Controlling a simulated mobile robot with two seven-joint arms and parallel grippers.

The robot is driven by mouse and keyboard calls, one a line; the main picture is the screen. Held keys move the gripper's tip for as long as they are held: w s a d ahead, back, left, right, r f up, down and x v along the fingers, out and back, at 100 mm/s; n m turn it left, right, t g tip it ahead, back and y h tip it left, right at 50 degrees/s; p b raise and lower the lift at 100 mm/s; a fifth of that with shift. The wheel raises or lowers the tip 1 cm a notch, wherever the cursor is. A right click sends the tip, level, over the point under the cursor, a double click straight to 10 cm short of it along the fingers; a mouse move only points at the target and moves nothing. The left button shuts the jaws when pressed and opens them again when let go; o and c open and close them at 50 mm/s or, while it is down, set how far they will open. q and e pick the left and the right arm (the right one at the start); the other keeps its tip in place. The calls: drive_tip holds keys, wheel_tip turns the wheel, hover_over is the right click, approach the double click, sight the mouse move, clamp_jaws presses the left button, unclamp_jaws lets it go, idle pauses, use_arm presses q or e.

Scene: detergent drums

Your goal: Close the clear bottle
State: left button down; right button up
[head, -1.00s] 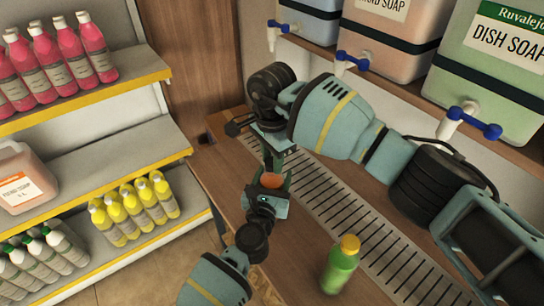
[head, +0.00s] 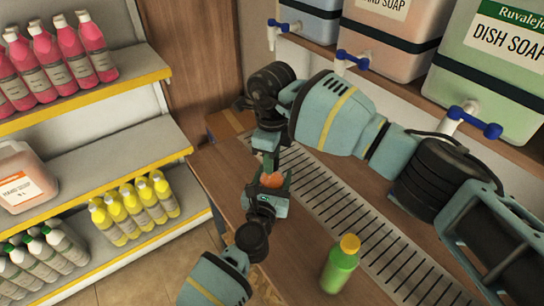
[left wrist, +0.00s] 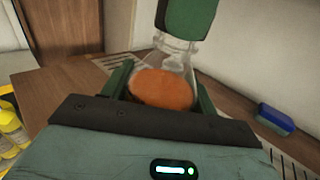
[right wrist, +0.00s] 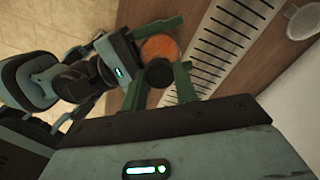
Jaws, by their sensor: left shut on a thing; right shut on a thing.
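The clear bottle (left wrist: 177,58) stands upright with orange liquid (left wrist: 163,88) low inside it. My left gripper (head: 268,190) is shut around its body and also shows in the left wrist view (left wrist: 160,88). My right gripper (head: 269,158) is directly above the bottle's neck, pointing down. In the right wrist view its fingers (right wrist: 160,84) are shut on a small dark round thing, apparently the cap (right wrist: 158,72). The finger hides the top of the neck in the left wrist view, so I cannot tell whether cap and neck touch.
A green bottle with a yellow cap (head: 341,264) stands on the wooden counter (head: 225,175) beside the slotted drain strip (head: 345,212). Drums with taps, including a dish soap drum (head: 492,70), stand above. Shelves of bottles (head: 90,165) are at left. A blue-green item (left wrist: 275,118) lies right of the clear bottle.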

drive_tip(key=m, duration=1)
drive_tip(key=o, duration=1.2)
drive_tip(key=shift+c, duration=0.2)
wheel_tip(320, 180, up, 12)
